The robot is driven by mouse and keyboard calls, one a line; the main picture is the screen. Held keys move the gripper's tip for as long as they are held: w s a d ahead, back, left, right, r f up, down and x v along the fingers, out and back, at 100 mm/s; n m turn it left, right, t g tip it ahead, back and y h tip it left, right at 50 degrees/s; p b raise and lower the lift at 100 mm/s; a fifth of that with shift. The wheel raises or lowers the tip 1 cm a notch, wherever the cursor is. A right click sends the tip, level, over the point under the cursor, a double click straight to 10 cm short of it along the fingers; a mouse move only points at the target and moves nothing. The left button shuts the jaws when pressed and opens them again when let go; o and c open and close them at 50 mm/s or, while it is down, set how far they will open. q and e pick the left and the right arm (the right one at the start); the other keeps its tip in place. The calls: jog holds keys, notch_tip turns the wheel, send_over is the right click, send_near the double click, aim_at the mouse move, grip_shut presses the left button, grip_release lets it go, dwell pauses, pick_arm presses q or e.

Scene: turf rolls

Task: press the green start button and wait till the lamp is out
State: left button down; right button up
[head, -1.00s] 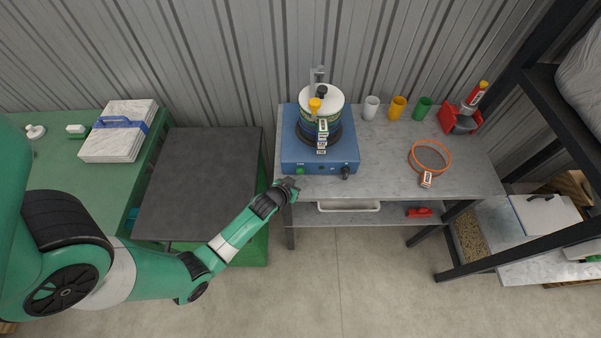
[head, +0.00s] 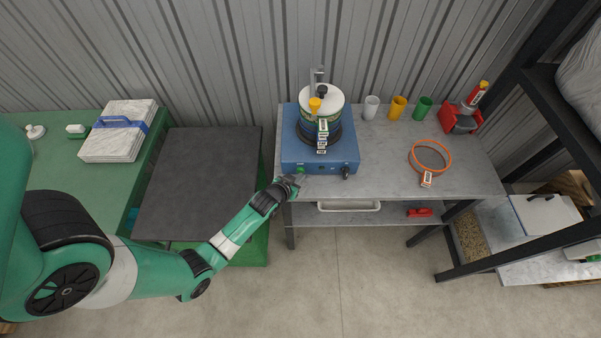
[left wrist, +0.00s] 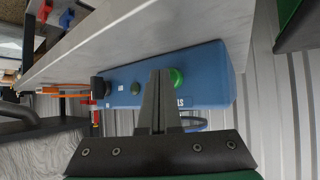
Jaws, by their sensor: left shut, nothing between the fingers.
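The blue machine (head: 345,155) stands on the grey bench with a jar-like vessel (head: 320,108) on top. Its green start button (head: 300,170) is at the left of the front face; the left wrist view shows it bright green (left wrist: 177,78). A small dull dark-green round part (left wrist: 135,88), perhaps the lamp, sits between the button and a black knob (left wrist: 99,88); I see no glow on it. My left gripper (head: 299,181) is shut and empty, just in front of the button. In the left wrist view its fingertips (left wrist: 160,73) are beside the button; contact cannot be told. My right gripper is not in view.
Cups (head: 397,108), an orange ring (head: 430,143) and a red holder (head: 461,117) stand on the bench to the right. A shelf below holds a white tray (head: 348,206). A dark-topped table (head: 200,185) is left of the bench. Black rack posts rise at right.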

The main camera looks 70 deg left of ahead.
pick_arm(q)
jog(key=shift+a, duration=0.2)
dwell(0.5)
jog(key=shift+s+d+r, duration=0.1)
jog(key=shift+s+d, duration=0.1)
jog(key=shift+d, duration=0.6)
jog(key=d, duration=0.1)
jog(key=s+d, duration=0.1)
jog(key=d, duration=0.1)
jog(key=s+d, duration=0.1)
jog(key=shift+d, duration=0.4)
jog(key=shift+w, duration=0.1)
dwell(0.4)
